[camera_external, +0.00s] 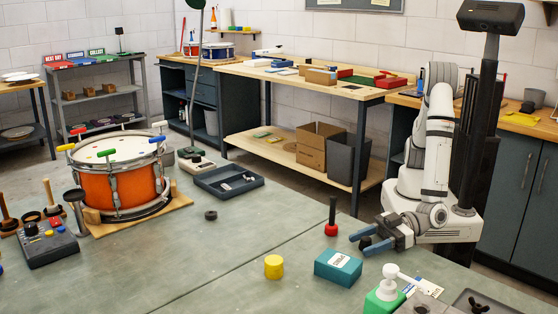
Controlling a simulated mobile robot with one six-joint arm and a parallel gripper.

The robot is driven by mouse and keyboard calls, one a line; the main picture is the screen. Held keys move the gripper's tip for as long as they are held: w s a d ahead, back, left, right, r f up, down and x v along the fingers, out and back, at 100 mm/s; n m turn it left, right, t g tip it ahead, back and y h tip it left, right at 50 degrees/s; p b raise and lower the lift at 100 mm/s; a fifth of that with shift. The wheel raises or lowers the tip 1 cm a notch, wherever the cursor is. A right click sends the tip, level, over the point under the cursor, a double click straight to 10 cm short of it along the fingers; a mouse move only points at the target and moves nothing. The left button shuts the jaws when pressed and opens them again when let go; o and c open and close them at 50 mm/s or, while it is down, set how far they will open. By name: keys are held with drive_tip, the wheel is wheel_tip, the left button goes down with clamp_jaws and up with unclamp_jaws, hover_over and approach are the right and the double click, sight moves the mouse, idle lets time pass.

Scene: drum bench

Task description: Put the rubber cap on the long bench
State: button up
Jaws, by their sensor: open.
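My gripper (358,241) is low over the right side of the grey-green table, its two blue fingers apart and pointing left. A small dark piece (365,242), which may be the rubber cap, shows between the fingers. I cannot tell whether they touch it. Another small black round piece (210,215) lies alone on the table further left; which of the two is the rubber cap is not clear. The long bench (330,86) with a pale wooden top stands behind, along the wall, with boxes and tools on it.
A red-based black-handled tool (332,218), a teal box (338,267) and a yellow cylinder (274,267) stand near my gripper. An orange drum (120,180) and a dark tray (229,181) are left. The table's middle is mostly clear.

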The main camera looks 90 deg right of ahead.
drive_tip(key=shift+o, duration=0.2)
drive_tip(key=v, duration=0.7)
drive_tip(key=shift+s+r, duration=0.15)
drive_tip(key=shift+s, duration=0.3)
drive_tip(key=r+g+p, duration=0.1)
drive_tip(key=w+r+n+g+p, duration=0.1)
drive_tip(key=p, duration=0.1)
drive_tip(key=r+g+y+p, duration=0.1)
drive_tip(key=p, duration=0.1)
drive_tip(key=shift+w+d+r+n, duration=0.2)
drive_tip(key=shift+w+d+n, duration=0.15)
drive_tip(key=shift+d+n, duration=0.05)
drive_tip(key=shift+d+g, duration=0.15)
drive_tip(key=shift+g, duration=0.25)
drive_tip(key=shift+w+f+n, duration=0.25)
drive_tip(key=shift+f+n, duration=0.05)
drive_tip(key=x, duration=0.7)
drive_tip(key=shift+f+p, duration=0.3)
